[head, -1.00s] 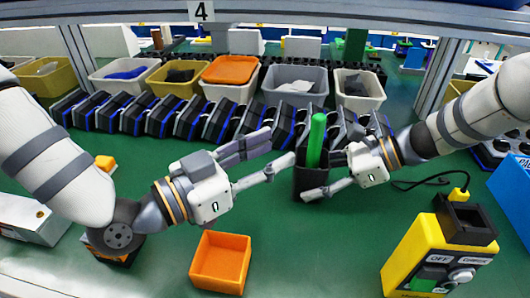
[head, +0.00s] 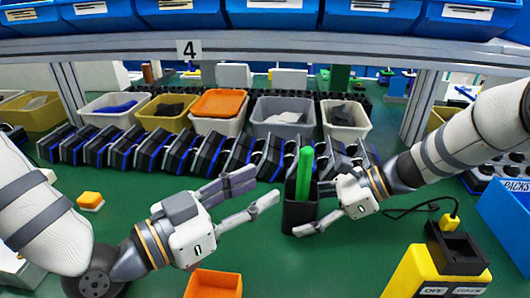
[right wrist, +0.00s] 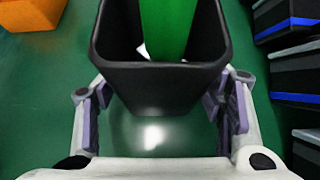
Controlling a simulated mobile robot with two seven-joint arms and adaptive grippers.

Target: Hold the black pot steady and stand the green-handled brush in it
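The black pot (head: 299,214) stands upright on the green table near the middle of the head view. The green-handled brush (head: 305,166) stands in it nearly upright, handle up; its lower end is hidden inside. The pot rim (right wrist: 100,50) and green handle (right wrist: 168,28) also show in the right wrist view. My right gripper (head: 312,208) is open with one finger on each side of the pot; whether the pads touch it I cannot tell. My left gripper (head: 266,185) is open and empty, its fingertips left of the pot, apart from it.
An orange open box (head: 214,284) stands at the front. A yellow switch box (head: 420,275) with a black top and cable is at the right. A row of black and blue blocks (head: 200,152) and several bins stand behind. A blue box (head: 503,205) is at the right edge.

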